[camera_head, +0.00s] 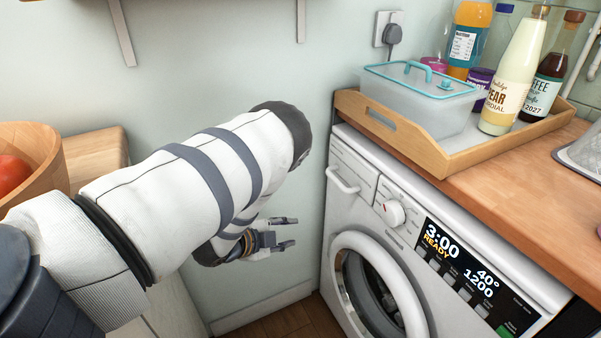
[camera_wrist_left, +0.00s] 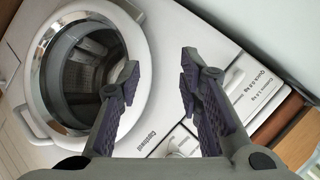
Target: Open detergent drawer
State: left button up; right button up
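The detergent drawer (camera_head: 355,163) is at the upper left of the white washing machine's front (camera_head: 335,215). Its front looks flush with the machine, and its white bar handle (camera_head: 342,181) sticks out. In the head view my left gripper (camera_head: 293,232) is left of the machine, apart from the handle and lower in the picture, with its fingers apart and empty. In the left wrist view the open fingers (camera_wrist_left: 160,75) are in front of the machine. A white panel with small print (camera_wrist_left: 246,98) shows beside the right finger, which partly hides it. My right gripper is not in view.
The round door (camera_head: 375,285) is below the drawer, and a dial (camera_head: 393,212) and display (camera_head: 460,270) are to its right. A wooden tray (camera_head: 440,160) with bottles and a container stands on the worktop above. The wall is close behind my left arm.

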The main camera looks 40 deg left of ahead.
pick_arm(q)
jog(key=w+a+r+m+t+h, duration=0.2)
jog(key=w+r+m, duration=0.2)
jog(key=m, duration=0.1)
jog(key=m+t+h+b, duration=0.1)
jog(key=m+h, duration=0.3)
jog(key=m, duration=0.1)
send_near(335, 182)
jog(key=b+x, duration=0.1)
jog(key=x, duration=0.9)
jog(key=shift+d+f, duration=0.1)
jog(key=shift+f, duration=0.1)
jog(key=shift+w, duration=0.35)
jog(key=shift+r, duration=0.1)
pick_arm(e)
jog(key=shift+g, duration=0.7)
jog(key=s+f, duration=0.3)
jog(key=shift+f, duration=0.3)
pick_arm(q)
jog(key=shift+c, duration=0.3)
grip_shut()
